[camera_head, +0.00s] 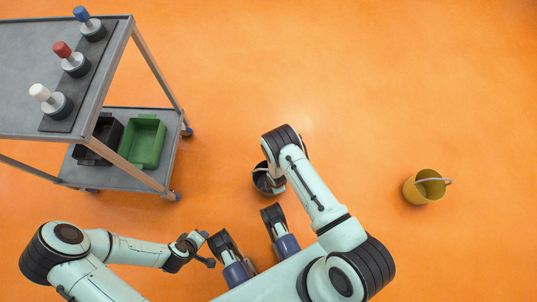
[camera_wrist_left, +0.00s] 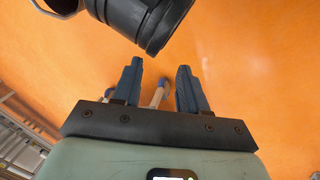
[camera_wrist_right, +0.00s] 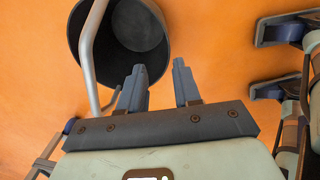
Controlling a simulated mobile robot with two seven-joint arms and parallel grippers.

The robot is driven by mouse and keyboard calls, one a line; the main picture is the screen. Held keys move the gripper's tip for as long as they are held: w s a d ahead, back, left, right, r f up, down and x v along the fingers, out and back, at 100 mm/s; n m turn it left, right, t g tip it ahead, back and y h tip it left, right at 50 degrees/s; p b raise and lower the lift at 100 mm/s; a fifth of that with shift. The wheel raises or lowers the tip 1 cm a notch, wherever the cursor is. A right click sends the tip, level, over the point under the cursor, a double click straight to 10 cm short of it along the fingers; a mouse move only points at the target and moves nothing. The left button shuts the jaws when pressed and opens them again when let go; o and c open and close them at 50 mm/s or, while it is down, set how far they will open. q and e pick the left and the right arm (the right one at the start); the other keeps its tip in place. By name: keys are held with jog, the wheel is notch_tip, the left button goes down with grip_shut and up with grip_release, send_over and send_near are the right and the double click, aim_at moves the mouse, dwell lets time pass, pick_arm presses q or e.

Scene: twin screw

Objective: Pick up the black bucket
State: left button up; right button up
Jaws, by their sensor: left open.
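The black bucket (camera_head: 262,181) stands on the orange floor in the middle of the head view, partly hidden by my right arm. In the right wrist view the bucket (camera_wrist_right: 140,35) shows its dark open mouth at the top, with its grey handle (camera_wrist_right: 87,55) running down the left side. My right gripper (camera_wrist_right: 160,85) is open, its fingertips just below the bucket's rim in that view. The handle passes left of the left finger, not between the fingers. My left gripper (camera_wrist_left: 160,82) is open and empty, away from the bucket, left of it in the head view (camera_head: 203,248).
A yellow bucket (camera_head: 410,190) stands on the floor to the right. A grey trolley (camera_head: 20,60) at the left carries white, red and blue-topped pieces, with a green bin (camera_head: 143,142) and a black bin (camera_head: 106,132) on its lower shelf. The floor behind is clear.

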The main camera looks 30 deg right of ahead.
notch_tip(320, 180, down, 5)
jog(key=shift+w+d+f+b, duration=0.1)
jog(key=shift+f+b, duration=0.1)
jog(key=shift+b, duration=0.75)
jog(key=shift+f+b, duration=0.3)
jog(key=shift+f, duration=0.55)
jog(key=f+b, duration=0.2)
jog(key=f, duration=0.3)
jog(key=shift+a+f, duration=0.1)
jog(key=shift+a, duration=0.1)
jog(key=shift+f, duration=0.2)
pick_arm(q)
jog(key=s+a+f+g, duration=0.1)
jog(key=s+a+f, duration=0.1)
jog(key=s+f, duration=0.2)
notch_tip(320, 180, down, 4)
jog(key=shift+a+r+n+g+y, duration=0.15)
jog(key=shift+n+g+y, duration=0.15)
jog(key=shift+g, duration=0.1)
pick_arm(e)
jog(key=shift+r, duration=0.1)
grip_shut()
